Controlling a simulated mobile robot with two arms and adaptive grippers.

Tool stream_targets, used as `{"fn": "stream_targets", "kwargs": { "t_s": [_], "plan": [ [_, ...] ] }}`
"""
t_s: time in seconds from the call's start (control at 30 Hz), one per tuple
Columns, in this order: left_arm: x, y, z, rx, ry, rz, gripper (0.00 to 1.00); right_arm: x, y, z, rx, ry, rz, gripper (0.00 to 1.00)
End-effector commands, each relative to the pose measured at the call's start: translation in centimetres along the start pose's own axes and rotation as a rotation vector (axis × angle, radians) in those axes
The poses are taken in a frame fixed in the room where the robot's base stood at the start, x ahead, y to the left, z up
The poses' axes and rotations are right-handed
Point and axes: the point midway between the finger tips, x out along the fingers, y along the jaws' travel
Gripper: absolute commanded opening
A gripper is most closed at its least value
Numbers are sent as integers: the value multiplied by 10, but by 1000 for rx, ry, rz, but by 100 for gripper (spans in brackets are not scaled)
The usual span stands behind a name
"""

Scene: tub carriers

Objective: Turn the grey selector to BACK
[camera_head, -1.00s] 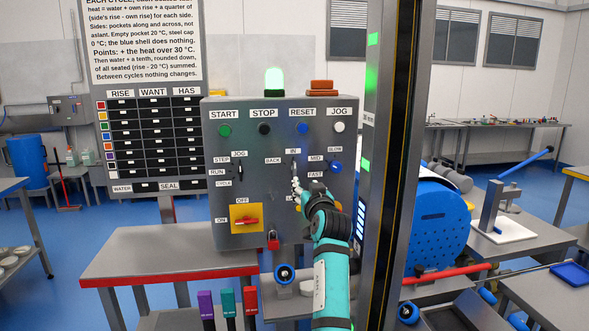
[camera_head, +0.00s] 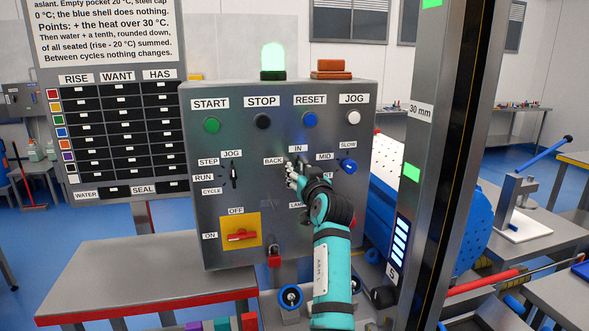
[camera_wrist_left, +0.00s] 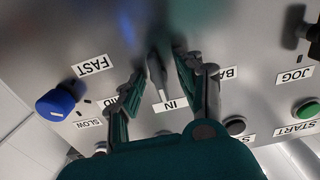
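The grey selector (camera_head: 299,161) is on the grey control panel (camera_head: 265,190), below the IN label (camera_head: 298,148) and right of the BACK label (camera_head: 273,161). In the left wrist view the selector (camera_wrist_left: 157,72) is a slim lever with its end towards IN, so it seems to point at IN. My left gripper (camera_head: 293,174) is at the panel and hides the selector's lower part. In the left wrist view my left gripper (camera_wrist_left: 156,70) is open, one finger on each side of the lever, with visible gaps. My right gripper is not in view.
The blue speed knob (camera_head: 348,166) is close on the right, and the black mode selector (camera_head: 234,176) is to the left. A red switch on a yellow plate (camera_head: 240,237) is lower left. A metal column (camera_head: 435,150) stands right of the panel.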

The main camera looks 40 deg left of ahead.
Motion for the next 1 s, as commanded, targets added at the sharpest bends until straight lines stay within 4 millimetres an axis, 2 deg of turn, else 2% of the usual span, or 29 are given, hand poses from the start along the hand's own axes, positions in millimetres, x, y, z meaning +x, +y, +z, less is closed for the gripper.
{"fn": "stream_targets", "kwargs": {
  "t_s": [0.33, 0.63, 1.0],
  "plan": [
    [-1, 1, 0, -1, 0, 1, 37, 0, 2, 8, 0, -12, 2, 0],
    [-1, 1, 0, -1, 1, 0, 0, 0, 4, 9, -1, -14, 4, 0],
    [-1, 1, 2, -32, 1, 0, 0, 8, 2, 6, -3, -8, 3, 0]
  ]
}}
